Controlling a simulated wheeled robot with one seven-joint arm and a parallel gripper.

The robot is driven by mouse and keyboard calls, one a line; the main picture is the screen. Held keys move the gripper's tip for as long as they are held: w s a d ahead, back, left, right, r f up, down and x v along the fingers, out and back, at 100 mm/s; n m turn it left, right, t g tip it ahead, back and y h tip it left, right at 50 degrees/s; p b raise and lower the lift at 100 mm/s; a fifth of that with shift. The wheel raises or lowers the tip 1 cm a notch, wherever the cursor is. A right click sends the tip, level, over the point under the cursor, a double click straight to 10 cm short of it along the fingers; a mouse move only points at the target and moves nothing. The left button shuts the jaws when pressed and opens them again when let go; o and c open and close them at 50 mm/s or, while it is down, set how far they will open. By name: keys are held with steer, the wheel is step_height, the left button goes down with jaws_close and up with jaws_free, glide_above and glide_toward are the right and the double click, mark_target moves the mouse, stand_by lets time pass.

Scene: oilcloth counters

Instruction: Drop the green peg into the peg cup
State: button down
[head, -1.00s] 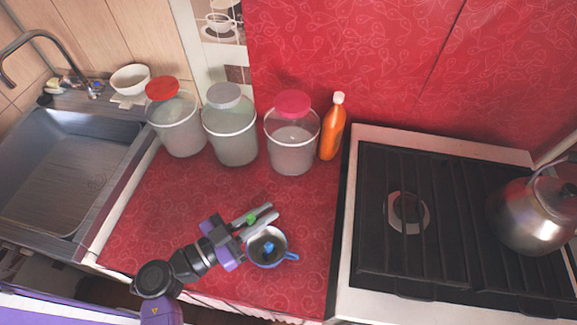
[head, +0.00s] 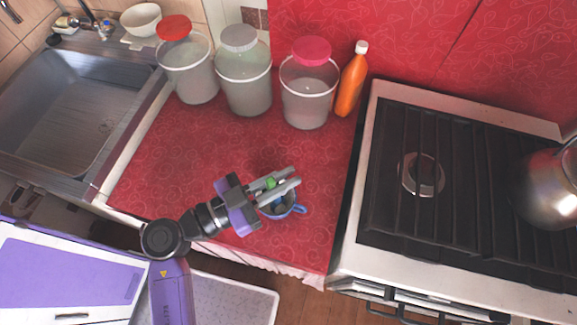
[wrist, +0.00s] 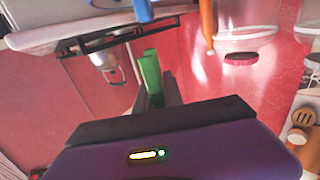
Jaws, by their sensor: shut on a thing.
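The green peg (head: 270,183) is held between the fingers of my gripper (head: 284,181), which is shut on it. In the wrist view the green peg (wrist: 151,72) shows between the dark fingers. The peg cup (head: 280,207), a small cup with a blue handle, stands on the red counter. In the head view the fingers and peg overlap the cup's far rim and hide part of it; the peg appears above the cup, not in it. I cannot tell the exact height or whether the peg is centred over the opening.
Three lidded clear tubs (head: 309,95) and an orange bottle (head: 350,84) stand behind on the red counter (head: 165,165). A stove (head: 440,180) with a kettle (head: 550,185) is at right. A sink (head: 75,110) is at left. The counter left of the gripper is clear.

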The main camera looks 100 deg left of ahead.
steer(key=shift+f+b, duration=0.3)
steer(key=shift+f, duration=0.75)
steer(key=c, duration=1.4)
jaws_free()
steer(key=shift+o, duration=0.2)
steer(key=b+v, duration=0.2)
steer(key=v, duration=0.5)
steer(key=shift+s+d, duration=0.25)
steer(key=shift+s, duration=0.05)
